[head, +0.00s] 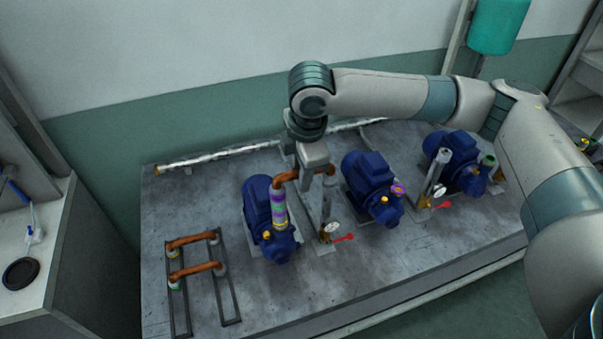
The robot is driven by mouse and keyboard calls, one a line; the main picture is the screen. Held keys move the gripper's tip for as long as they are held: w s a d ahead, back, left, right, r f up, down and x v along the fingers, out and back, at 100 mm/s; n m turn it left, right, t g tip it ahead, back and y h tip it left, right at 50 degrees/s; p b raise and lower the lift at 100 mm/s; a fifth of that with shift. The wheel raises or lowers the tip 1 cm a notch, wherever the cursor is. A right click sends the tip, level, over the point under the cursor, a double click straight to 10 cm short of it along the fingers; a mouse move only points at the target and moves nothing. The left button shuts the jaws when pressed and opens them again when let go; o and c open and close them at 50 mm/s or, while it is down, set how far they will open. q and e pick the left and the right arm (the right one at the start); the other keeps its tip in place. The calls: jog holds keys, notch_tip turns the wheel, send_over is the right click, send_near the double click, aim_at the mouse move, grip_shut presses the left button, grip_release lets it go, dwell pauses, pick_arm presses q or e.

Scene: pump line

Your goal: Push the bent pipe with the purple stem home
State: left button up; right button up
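The bent pipe (287,177) is copper-coloured and sits at the left pump (257,205). Its long left leg, the stem (279,203), has purple and green bands and stands upright over the pump's front outlet. Its right end reaches a grey upright post (327,203). How deep each end sits cannot be made out. My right gripper (314,168) points down at the top of the pipe, between its two ends. Its fingertips are too small and hidden to tell whether they grip or only touch the pipe. My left gripper is not in view.
Two more copper bent pipes (192,240) lie on a dark rack (225,290) at the left. A middle pump (367,180) with a purple ring and a right pump (455,158) stand on the grey bench (350,278). Red-handled valves (343,238) and gauges stand between pumps.

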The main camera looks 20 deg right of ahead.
jog(key=shift+o, duration=0.6)
jog(key=o, duration=0.4)
jog(key=shift+o, duration=0.2)
jog(key=shift+s+r+p, duration=0.2)
jog(key=shift+r+p, duration=0.8)
jog(key=shift+p, duration=0.25)
jog(key=shift+s+r+p, duration=0.2)
jog(key=shift+r+p, duration=0.75)
jog(key=shift+p, duration=0.3)
jog(key=shift+s+r+p, duration=0.2)
jog(key=shift+r+p, duration=0.8)
jog(key=shift+p, duration=0.25)
jog(key=s+r+b, duration=0.3)
jog(key=r+b, duration=0.2)
jog(key=r, duration=1.2)
jog(key=shift+s, duration=0.15)
